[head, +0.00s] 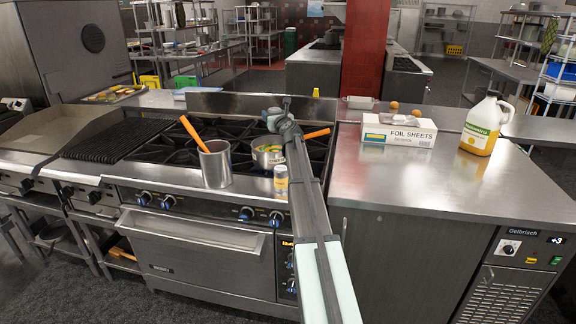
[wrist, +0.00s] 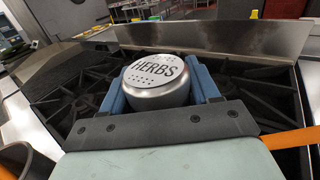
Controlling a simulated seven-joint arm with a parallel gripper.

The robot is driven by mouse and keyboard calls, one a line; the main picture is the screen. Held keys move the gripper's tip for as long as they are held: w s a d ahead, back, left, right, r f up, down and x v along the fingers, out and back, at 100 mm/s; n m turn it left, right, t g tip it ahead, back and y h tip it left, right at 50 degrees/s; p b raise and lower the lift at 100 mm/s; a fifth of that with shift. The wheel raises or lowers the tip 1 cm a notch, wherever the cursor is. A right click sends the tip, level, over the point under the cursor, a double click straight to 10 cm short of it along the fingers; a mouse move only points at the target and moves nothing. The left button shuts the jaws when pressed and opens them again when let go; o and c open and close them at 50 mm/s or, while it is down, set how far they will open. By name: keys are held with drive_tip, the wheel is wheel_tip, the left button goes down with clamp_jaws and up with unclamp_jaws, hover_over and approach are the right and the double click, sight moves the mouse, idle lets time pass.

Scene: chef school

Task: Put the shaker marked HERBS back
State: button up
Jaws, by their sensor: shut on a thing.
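The shaker marked HERBS (wrist: 156,80) is a silver metal shaker, seen from above in the wrist view with its lettering and holes on the lid. My gripper (wrist: 162,88) is shut on it, with a blue finger on each side. In the head view my gripper (head: 275,116) is over the stove's burners, and the held shaker is too small there to make out clearly. Its lower part is hidden in the wrist view. Another small shaker (head: 281,182) with a yellowish label stands on the stove's front ledge; its marking is unreadable.
A steel pot (head: 215,166) with an orange-handled utensil stands at the stove's front. A pan (head: 268,156) with food and an orange handle (head: 317,133) sits by my arm. A foil sheets box (head: 398,133) and a yellow jug (head: 481,128) stand on the right counter, whose front is clear.

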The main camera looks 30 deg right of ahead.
drive_tip(key=s+d+f+m+h, duration=0.1)
drive_tip(key=s+d+f, duration=0.1)
drive_tip(key=s, duration=0.7)
drive_tip(key=s+d+f+h, duration=0.1)
drive_tip(key=s+d+f, duration=0.15)
drive_tip(key=s, duration=0.65)
drive_tip(key=s+a+f+n+y, duration=0.1)
drive_tip(key=s+a+y, duration=0.1)
drive_tip(key=s+a, duration=0.4)
drive_tip(key=shift+w+f, duration=0.1)
drive_tip(key=shift+f, duration=4.7)
drive_tip(key=o, duration=0.9)
drive_tip(key=shift+f, duration=0.15)
